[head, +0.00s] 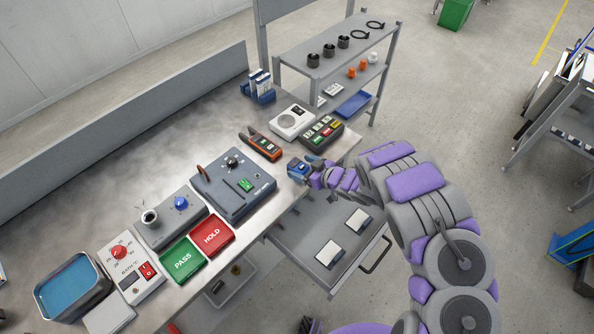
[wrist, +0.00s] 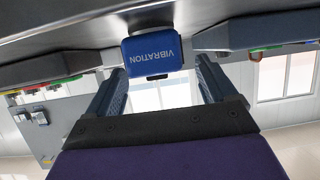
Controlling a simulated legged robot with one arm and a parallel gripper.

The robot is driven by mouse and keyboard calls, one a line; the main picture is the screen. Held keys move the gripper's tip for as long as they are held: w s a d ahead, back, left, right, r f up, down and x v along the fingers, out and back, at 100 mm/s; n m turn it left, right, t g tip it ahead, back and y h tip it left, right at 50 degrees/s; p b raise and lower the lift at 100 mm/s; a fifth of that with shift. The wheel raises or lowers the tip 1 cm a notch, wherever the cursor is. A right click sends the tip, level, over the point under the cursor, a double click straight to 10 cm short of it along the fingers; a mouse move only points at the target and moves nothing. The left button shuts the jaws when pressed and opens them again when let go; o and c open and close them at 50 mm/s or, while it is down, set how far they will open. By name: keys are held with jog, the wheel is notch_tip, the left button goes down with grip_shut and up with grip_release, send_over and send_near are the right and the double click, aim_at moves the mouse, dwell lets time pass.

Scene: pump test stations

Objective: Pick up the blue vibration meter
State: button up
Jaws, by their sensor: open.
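The blue vibration meter (wrist: 153,53) shows in the wrist view, its face reading "VIBRATION" upside down. In the wrist view it is centred between and just beyond the two open fingers of my gripper (wrist: 158,84). In the head view the blue meter (head: 297,167) is at the right edge of the workbench, right at the tip of my gripper (head: 309,176). The fingers are small there and partly hidden by my wrist. I cannot tell whether either finger touches the meter.
An orange clamp meter (head: 265,143) lies behind the blue meter. A grey test box (head: 235,187) stands to its left, and a button box (head: 322,133) behind it. The workbench (head: 130,165) has an open drawer (head: 322,243) below its front edge. A shelf rack (head: 330,60) stands behind.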

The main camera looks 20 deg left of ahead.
aim_at(300, 166)
jog(key=shift+w+a+f, duration=0.15)
jog(key=shift+w+f, duration=0.05)
jog(key=shift+f, duration=0.1)
jog(key=b+x, duration=0.1)
jog(key=x, duration=0.3)
jog(key=shift+a, duration=0.15)
jog(key=shift+s+a, duration=0.1)
jog(key=shift+a, duration=0.1)
jog(key=shift+d+r, duration=0.2)
jog(key=shift+d, duration=0.45)
jog(key=c, duration=0.6)
jog(key=shift+a+f, duration=0.1)
jog(key=shift+a, duration=0.15)
jog(key=c, duration=0.8)
